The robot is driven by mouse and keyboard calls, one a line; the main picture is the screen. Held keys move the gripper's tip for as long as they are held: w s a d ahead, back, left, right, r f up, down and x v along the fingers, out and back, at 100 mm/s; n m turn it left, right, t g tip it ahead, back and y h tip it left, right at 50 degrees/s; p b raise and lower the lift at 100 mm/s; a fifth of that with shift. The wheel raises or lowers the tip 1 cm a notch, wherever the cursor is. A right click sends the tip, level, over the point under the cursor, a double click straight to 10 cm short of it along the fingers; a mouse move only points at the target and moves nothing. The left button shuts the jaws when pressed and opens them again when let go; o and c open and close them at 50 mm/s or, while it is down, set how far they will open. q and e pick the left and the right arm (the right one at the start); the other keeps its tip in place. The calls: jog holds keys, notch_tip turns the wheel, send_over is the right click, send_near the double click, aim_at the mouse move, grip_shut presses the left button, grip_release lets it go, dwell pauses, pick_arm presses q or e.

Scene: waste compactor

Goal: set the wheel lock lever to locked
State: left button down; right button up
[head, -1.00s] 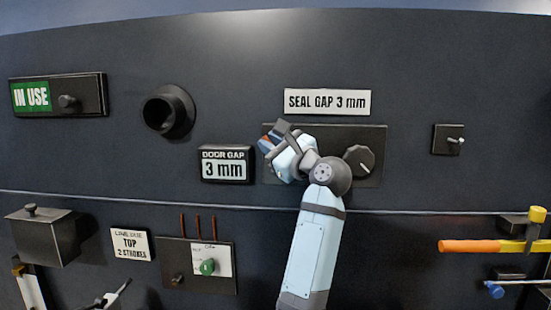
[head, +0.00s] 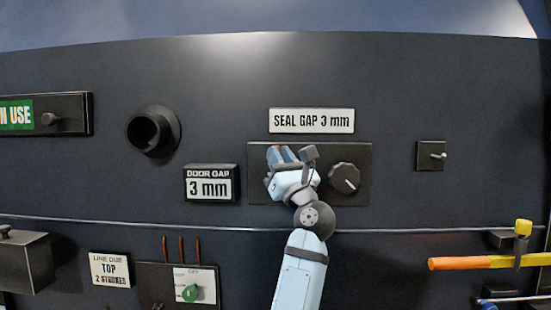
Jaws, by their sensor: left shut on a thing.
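My left gripper (head: 291,165) is in front of the left half of a dark panel (head: 359,153) under the "SEAL GAP 3 mm" sign. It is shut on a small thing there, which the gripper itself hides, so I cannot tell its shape. My left arm comes up from below. A dark round knob (head: 344,178) with a white pointer mark stands just right of the gripper, apart from it. No part is labelled as the wheel lock lever, and I cannot tell which one it is. My right gripper is not in view.
A "DOOR GAP 3 mm" display (head: 209,187) is left of my gripper. A dark round socket (head: 153,131) sticks out further left. At right are a small plate with a pin (head: 431,155) and a yellow-orange bar (head: 463,263). A thin pale line (head: 150,226) crosses the wall.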

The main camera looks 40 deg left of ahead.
pick_arm(q)
jog(key=shift+r, duration=0.15)
dwell(0.3)
jog(key=c, duration=1.1)
grip_release()
jog(key=shift+o, duration=0.2)
jog(key=b+v, duration=0.4)
jog(key=v, duration=1)
jog(key=shift+a, duration=0.1)
